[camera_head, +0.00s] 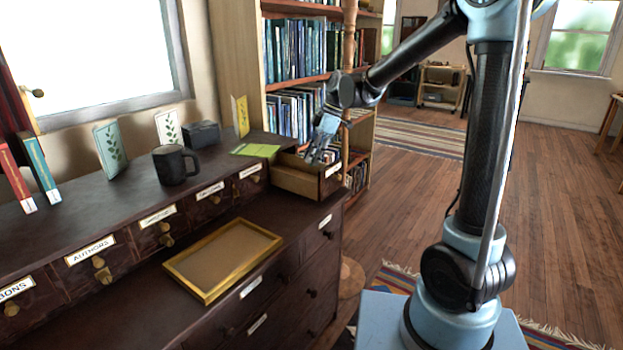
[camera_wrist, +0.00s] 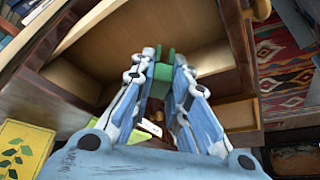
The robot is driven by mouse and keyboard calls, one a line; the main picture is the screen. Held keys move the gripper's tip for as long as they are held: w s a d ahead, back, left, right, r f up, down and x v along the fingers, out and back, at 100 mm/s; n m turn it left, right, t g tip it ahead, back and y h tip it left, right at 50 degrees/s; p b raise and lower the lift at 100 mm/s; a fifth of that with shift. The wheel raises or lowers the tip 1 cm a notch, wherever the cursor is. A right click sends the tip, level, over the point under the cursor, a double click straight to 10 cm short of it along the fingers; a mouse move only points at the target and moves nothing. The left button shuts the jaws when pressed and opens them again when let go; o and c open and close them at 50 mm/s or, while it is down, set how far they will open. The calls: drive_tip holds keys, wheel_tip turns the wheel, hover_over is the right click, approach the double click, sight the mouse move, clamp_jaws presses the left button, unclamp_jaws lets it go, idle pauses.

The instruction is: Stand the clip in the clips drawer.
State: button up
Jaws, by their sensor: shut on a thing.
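My gripper (camera_head: 323,150) is over the pulled-out drawer (camera_head: 297,179) at the right end of the upper row, pointing down into it. In the wrist view the fingers of my gripper (camera_wrist: 163,74) are closed on a green clip (camera_wrist: 163,70). The wooden walls of the drawer (camera_wrist: 105,38) surround the fingertips in that view. The clip is hidden in the head view. I cannot tell whether it touches the drawer's floor. The drawer's front label is too small to read.
A green paper (camera_head: 256,150) lies on the cabinet top beside the drawer, with a yellow card (camera_head: 240,116), a dark box (camera_head: 202,134) and a black mug (camera_head: 175,165) nearby. A gold-rimmed tray (camera_head: 222,259) lies on the lower ledge. A bookcase (camera_head: 295,70) stands behind.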

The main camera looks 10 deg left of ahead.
drive_tip(key=shift+f, duration=3.8)
drive_tip(key=o, duration=0.7)
drive_tip(key=v, duration=1.2)
